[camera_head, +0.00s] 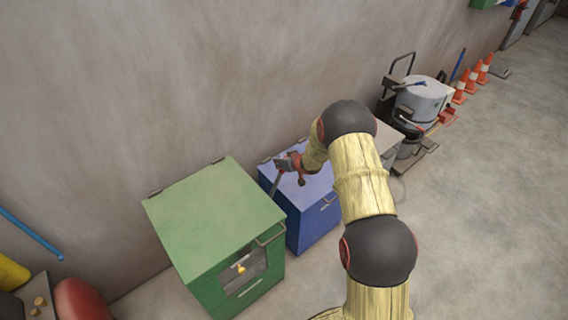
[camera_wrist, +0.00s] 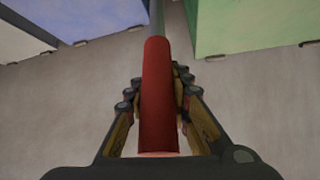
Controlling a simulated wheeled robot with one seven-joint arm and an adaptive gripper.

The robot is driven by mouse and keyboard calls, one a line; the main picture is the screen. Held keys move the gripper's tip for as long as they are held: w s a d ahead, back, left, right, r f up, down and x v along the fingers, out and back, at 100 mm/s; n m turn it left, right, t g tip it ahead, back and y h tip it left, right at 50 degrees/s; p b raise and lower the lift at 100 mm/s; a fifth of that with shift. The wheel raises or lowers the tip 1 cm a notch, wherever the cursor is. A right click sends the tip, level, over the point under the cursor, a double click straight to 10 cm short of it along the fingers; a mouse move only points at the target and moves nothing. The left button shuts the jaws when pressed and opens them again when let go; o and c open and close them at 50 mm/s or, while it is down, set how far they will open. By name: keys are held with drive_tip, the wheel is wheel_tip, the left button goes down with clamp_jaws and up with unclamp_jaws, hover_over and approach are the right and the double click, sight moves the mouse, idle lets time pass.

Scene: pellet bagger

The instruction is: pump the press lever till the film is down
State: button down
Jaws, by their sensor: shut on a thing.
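The press lever is a grey rod with a red grip (camera_wrist: 160,95). In the wrist view my gripper (camera_wrist: 157,85) has its fingers on both sides of the red grip, shut on it. The grey rod (camera_wrist: 156,20) runs on toward the top of the picture. In the head view my gripper (camera_head: 290,165) is above the blue box, and the rod (camera_head: 276,184) slants down from it near the gap beside the green box. Where the rod is fixed is hidden. I cannot make out the film.
A green box (camera_head: 215,210) with a front window and a yellow thing inside stands left of the blue box (camera_head: 315,225). A grey drum (camera_head: 425,100) and orange cones (camera_head: 472,82) stand along the wall. The floor at right is clear.

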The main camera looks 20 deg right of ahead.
drive_tip(key=shift+w+d+r, duration=0.15)
drive_tip(key=shift+w+r, duration=0.05)
drive_tip(key=c, duration=1.8)
unclamp_jaws()
drive_tip(key=shift+o, duration=1.3)
drive_tip(key=shift+s+f, duration=0.1)
drive_tip(key=shift+f, duration=0.05)
drive_tip(key=v, duration=1.2)
